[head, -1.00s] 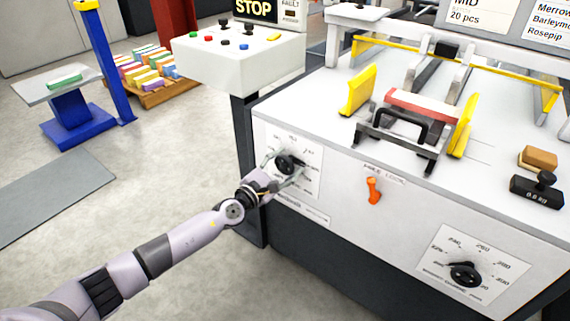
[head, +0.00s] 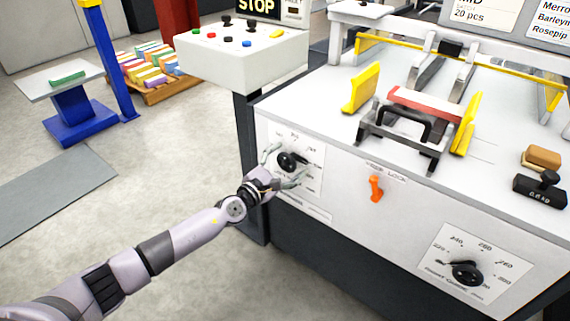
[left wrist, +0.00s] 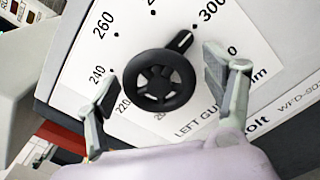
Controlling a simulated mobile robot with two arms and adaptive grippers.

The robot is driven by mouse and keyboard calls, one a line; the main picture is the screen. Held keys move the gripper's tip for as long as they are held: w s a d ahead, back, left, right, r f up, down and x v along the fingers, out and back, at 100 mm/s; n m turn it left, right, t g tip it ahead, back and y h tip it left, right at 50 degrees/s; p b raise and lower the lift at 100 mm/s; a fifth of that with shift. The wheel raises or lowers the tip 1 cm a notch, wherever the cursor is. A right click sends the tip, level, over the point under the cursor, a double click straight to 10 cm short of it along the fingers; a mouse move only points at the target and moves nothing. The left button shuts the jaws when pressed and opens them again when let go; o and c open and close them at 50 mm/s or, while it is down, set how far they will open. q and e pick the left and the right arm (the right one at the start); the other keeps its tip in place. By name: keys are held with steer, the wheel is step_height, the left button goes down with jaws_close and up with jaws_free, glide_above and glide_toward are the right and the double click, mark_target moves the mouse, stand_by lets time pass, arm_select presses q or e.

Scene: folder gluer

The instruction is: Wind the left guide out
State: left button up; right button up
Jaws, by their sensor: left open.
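The left guide dial has a round black handwheel (head: 286,162) on a white scale plate on the machine's front. The plate (left wrist: 262,45) reads "LEFT GU", the rest covered. My left gripper (head: 284,168) is open, with one finger on each side of the handwheel. In the left wrist view the fingers (left wrist: 160,82) stand apart from its rim. The yellow left guide (head: 361,88) stands upright on the machine top. My right gripper is out of view.
An orange lock lever (head: 376,188) hangs right of the dial. A second dial (head: 466,273) sits lower right. A control box (head: 240,62) stands behind the left end. A black weight (head: 540,188) lies on the top's right side. Open floor lies left.

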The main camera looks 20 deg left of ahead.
arm_select(q)
steer(key=v, duration=1.2)
